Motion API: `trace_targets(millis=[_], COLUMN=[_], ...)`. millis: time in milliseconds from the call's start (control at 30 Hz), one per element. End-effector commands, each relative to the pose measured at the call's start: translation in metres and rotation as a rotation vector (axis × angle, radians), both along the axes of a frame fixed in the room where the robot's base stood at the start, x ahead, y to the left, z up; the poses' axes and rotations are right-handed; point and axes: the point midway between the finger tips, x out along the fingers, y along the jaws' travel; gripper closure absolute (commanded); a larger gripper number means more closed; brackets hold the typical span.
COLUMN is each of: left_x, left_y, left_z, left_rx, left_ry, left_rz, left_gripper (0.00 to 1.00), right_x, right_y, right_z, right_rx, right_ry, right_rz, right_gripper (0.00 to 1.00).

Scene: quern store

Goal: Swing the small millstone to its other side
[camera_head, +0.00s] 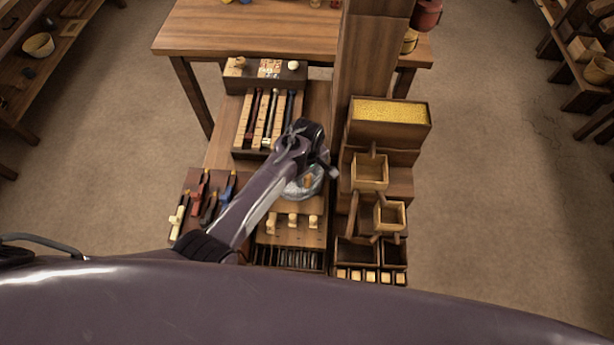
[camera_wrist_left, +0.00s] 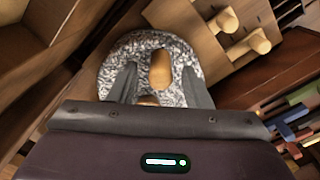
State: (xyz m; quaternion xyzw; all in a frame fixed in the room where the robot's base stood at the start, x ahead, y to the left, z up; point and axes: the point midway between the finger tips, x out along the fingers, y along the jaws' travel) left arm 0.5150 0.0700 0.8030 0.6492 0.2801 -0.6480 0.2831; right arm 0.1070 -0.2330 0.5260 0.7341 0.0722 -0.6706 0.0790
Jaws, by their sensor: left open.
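The small millstone (camera_head: 296,190) is a grey speckled round stone lying on the wooden bench, partly hidden under my left arm in the head view. In the left wrist view the millstone (camera_wrist_left: 145,41) fills the upper middle. A rounded wooden handle (camera_wrist_left: 160,72) stands on it, and a second wooden piece (camera_wrist_left: 148,100) shows lower down, partly hidden by the gripper body. My left gripper (camera_wrist_left: 159,70) is open above the stone, with one finger on each side of the handle. I cannot tell whether the fingers touch it. My right gripper is not in view.
Wooden pegs (camera_head: 292,220) stand just in front of the stone. A slotted rack of rods (camera_head: 268,120) lies behind it. Tools with coloured handles (camera_head: 203,200) lie left. A wooden post (camera_head: 368,50) and small open boxes (camera_head: 369,171) stand close on the right.

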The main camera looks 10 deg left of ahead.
Motion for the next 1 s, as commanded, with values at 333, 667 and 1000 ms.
trace_targets(millis=[333, 667, 1000], left_x=[0.000, 0.000, 0.000], left_y=[0.000, 0.000, 0.000], left_z=[0.052, 0.059, 0.059], left_rx=[0.000, 0.001, 0.000], left_ry=[-0.001, 0.001, 0.000], left_rz=[-0.001, 0.000, 0.000], left_gripper=[0.56, 0.56, 0.56], right_x=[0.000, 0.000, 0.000], right_y=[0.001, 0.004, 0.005], right_z=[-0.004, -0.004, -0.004], right_rx=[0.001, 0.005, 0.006], right_ry=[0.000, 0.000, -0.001], right_rz=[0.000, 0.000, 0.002], right_gripper=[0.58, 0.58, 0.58])
